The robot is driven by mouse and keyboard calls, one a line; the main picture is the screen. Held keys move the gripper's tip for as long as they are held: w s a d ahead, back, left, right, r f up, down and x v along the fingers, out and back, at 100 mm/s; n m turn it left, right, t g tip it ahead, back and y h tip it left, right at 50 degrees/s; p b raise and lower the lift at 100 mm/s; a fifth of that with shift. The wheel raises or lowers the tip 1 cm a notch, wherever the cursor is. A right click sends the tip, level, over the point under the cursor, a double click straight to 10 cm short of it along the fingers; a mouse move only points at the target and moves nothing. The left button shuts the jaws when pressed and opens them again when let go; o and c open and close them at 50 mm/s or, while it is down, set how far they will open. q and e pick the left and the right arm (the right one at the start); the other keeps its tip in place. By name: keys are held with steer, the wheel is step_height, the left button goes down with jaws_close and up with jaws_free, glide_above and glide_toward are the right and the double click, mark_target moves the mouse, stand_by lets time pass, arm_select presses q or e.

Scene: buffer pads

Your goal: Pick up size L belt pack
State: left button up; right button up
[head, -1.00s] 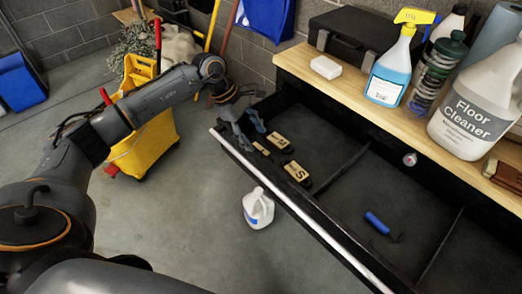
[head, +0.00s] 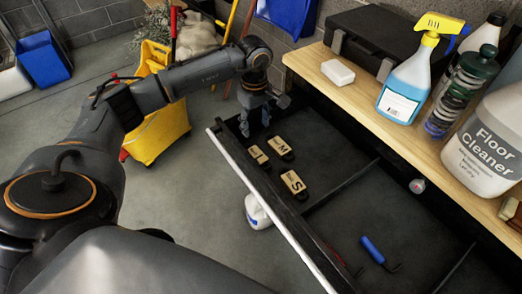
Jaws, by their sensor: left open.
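Several dark belt packs with tan label plates lie in the left compartment of the open drawer (head: 345,196). One pack (head: 280,148) is marked M and one (head: 293,183) is marked S. A third pack (head: 259,156) lies to the left of the M pack; its letter is too small to read surely. My left gripper (head: 255,122) is open and empty, fingers pointing down, over the drawer's far left end, just beyond the third and M packs. It appears apart from them. My right gripper is not in view.
A blue-handled tool (head: 374,250) lies in the middle compartment. On the wooden counter (head: 365,98) are a white block (head: 337,72), a spray bottle (head: 409,84) and a floor cleaner jug (head: 490,150). A yellow mop bucket (head: 160,130) stands on the floor behind my left arm.

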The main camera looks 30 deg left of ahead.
arm_select(q)
steer(key=b, duration=0.4)
glide_above(255, 153)
step_height(255, 153, down, 7)
steer(key=shift+d, duration=0.15)
steer(key=shift+f, duration=0.3)
steer(key=shift+f+b, duration=0.35)
steer(key=shift+f, duration=0.2)
step_height(255, 153, down, 4)
steer(key=shift+f+b, duration=0.1)
steer(key=shift+b, duration=1)
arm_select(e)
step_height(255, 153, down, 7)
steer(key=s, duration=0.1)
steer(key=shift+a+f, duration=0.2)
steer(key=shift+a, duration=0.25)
arm_select(q)
steer(key=c, duration=0.9)
